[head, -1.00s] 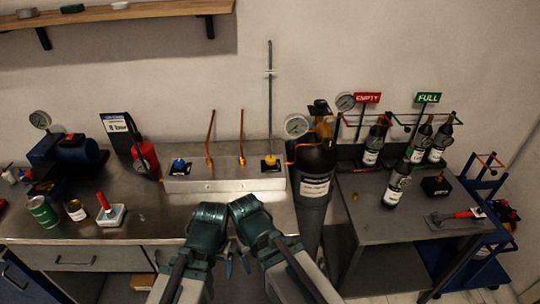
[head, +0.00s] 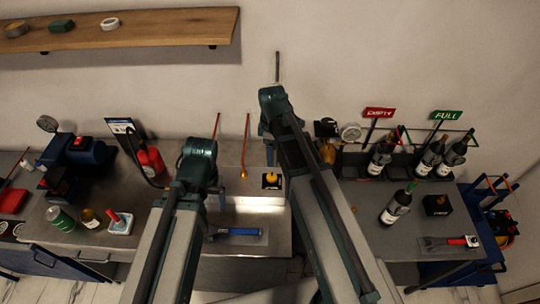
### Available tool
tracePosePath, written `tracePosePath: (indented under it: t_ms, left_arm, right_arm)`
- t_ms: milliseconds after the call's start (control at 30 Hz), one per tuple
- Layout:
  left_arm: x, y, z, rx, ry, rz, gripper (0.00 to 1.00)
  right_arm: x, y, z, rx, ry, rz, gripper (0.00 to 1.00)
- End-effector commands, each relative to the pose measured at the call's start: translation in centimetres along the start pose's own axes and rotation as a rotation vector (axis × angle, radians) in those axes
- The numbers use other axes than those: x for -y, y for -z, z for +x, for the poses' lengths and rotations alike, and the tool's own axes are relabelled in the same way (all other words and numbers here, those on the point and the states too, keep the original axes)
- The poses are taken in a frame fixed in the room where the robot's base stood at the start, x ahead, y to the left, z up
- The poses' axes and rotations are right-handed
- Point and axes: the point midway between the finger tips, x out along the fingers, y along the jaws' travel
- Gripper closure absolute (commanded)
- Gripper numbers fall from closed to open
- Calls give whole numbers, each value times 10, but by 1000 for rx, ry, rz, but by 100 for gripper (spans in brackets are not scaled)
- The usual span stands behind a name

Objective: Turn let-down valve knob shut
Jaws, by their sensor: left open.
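A pale metal manifold block (head: 258,206) sits on the steel bench. A yellow knob (head: 271,180) on a dark square plate shows near its right end. The block's left part, where a blue knob showed earlier, is hidden behind my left gripper. My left gripper (head: 205,188) is open over that left part; its fingertips are mostly hidden by its own wrist. My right gripper (head: 270,150) is raised above and behind the yellow knob, apart from it in the picture; its jaw opening is unclear. I cannot tell which knob is the let-down valve.
Copper tubes (head: 246,145) rise behind the block, near both grippers. A thin upright rod (head: 277,66) stands behind my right gripper. A blue-handled tool (head: 236,232) lies at the bench front.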

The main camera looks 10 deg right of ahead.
Motion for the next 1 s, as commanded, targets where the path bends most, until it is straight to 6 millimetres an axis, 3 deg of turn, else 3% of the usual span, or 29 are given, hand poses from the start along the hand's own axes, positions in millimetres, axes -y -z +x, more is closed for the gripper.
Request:
tracePosePath:
  t_ms: [267,467,1000]
  left_arm:
    - [0,0,0,0,0,0,17]
    - [-1,1,12,0,0,2,17]
    - [-8,5,84,0,3,15,17]
  right_arm:
    - [-2,-1,0,-2,0,-11,20]
    - [-2,-1,12,-2,0,-11,20]
    - [-2,-1,85,-2,0,-10,20]
